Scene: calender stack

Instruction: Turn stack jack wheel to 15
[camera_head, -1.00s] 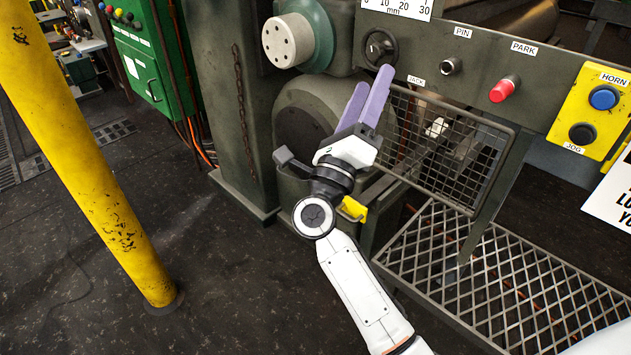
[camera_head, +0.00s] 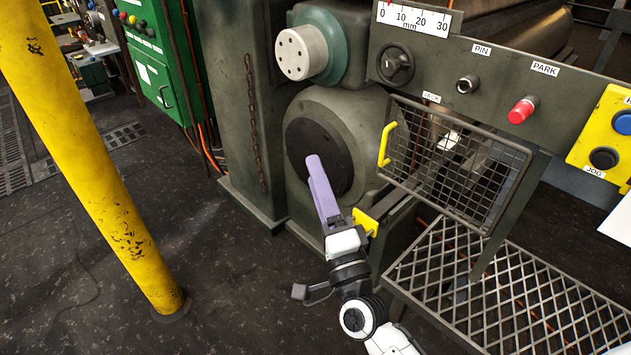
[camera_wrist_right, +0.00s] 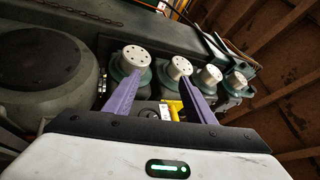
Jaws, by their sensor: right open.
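The jack wheel (camera_head: 395,65) is a small dark handwheel on the grey panel in the head view, with the JACK label (camera_head: 431,97) below it. The mm scale (camera_head: 413,18) sits just above, and a red pointer shows near its 0 at the picture's top edge. My right gripper (camera_head: 315,165) has purple fingers seen nearly edge-on, below and left of the wheel and apart from it. In the right wrist view its fingers (camera_wrist_right: 161,85) are spread with nothing held. The wheel cannot be made out there. My left gripper is not in view.
A mesh guard (camera_head: 455,165) with a yellow handle (camera_head: 387,145) hangs below the panel. The PIN knob (camera_head: 467,84) and red PARK button (camera_head: 522,110) are right of the wheel. A yellow post (camera_head: 95,160) stands left. The floor between post and machine is clear.

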